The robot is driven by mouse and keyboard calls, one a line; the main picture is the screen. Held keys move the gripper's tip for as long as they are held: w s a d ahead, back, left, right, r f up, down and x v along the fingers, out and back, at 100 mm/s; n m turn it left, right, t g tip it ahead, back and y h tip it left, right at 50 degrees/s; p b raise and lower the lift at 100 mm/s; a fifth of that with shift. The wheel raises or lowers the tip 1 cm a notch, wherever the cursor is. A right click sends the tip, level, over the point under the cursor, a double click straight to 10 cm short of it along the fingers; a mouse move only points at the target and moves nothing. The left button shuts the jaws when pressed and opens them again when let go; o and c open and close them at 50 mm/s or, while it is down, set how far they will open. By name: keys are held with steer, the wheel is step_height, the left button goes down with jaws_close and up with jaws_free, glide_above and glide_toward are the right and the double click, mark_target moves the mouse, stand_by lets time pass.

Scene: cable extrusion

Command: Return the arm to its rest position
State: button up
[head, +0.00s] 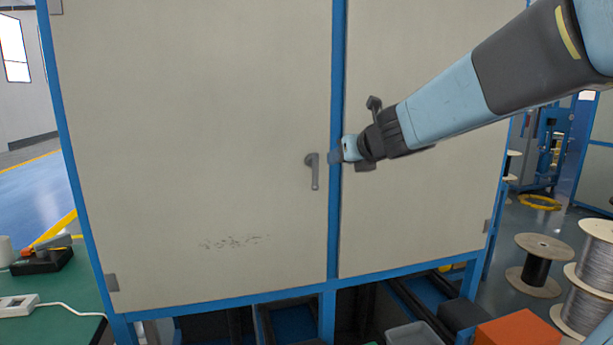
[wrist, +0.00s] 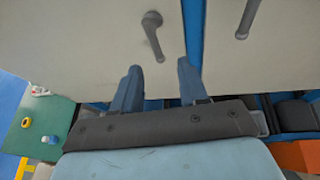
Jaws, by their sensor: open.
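My arm reaches in from the upper right in the head view, and my gripper (head: 336,153) is in front of the cabinet near the blue middle post. In the wrist view my gripper (wrist: 160,80) shows two blue fingers set well apart, with nothing between them. A grey door handle (head: 314,170) hangs down on the left cabinet door (head: 190,130), just left of my gripper in the head view. The handle (wrist: 152,35) also shows beyond the fingertips in the wrist view. I cannot tell the exact gap to it. Both doors look closed.
A green table (head: 70,315) with small devices stands at the lower left. Cable spools (head: 538,262) stand on the floor at the right. An orange box (head: 508,328) and a grey bin (head: 415,334) are below the cabinet. The right door (head: 420,210) lies behind my forearm.

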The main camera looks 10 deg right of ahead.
steer(key=s+d+m+g+h, duration=0.1)
steer(key=s+d+m+h, duration=0.75)
steer(key=m, duration=1.45)
steer(key=s+a+f+m+g+y, duration=0.2)
steer(key=s+f+m+g, duration=0.1)
steer(key=s+m, duration=0.4)
steer(key=s+a+f+m+g+y, duration=0.2)
steer(key=s+f+m+g+y, duration=0.1)
steer(key=s+f+m, duration=0.3)
steer(key=s+m, duration=0.2)
steer(key=s, duration=0.1)
steer(key=shift+s+f, duration=0.15)
steer(key=shift+f, duration=0.15)
steer(key=shift+a, duration=0.1)
